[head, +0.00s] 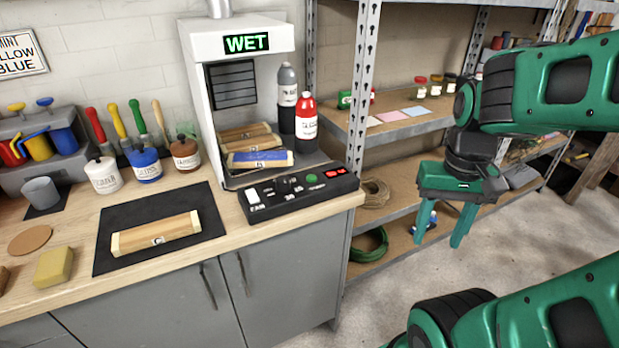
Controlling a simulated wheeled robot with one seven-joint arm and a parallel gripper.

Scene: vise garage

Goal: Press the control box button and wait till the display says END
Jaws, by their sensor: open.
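The black control box (298,193) lies on the front right corner of the wooden workbench. Its top carries a white switch, several dark knobs, a round green button (312,178) and a small red display (335,172) whose text is too small to read surely. Behind it stands a white booth (239,40) with a sign (246,43) that reads WET in green. Wooden blocks lie inside the booth, the front one with a blue face (260,158). My gripper (462,240) is open and empty, pointing down, right of the bench and well apart from the control box.
A wooden block (155,233) lies on a black mat (112,262). Paint jars (145,166) and brushes stand behind it. Grey and red bottles (306,117) stand at the booth's right. A metal shelf post (362,90) rises between the bench and my gripper. The floor at right is clear.

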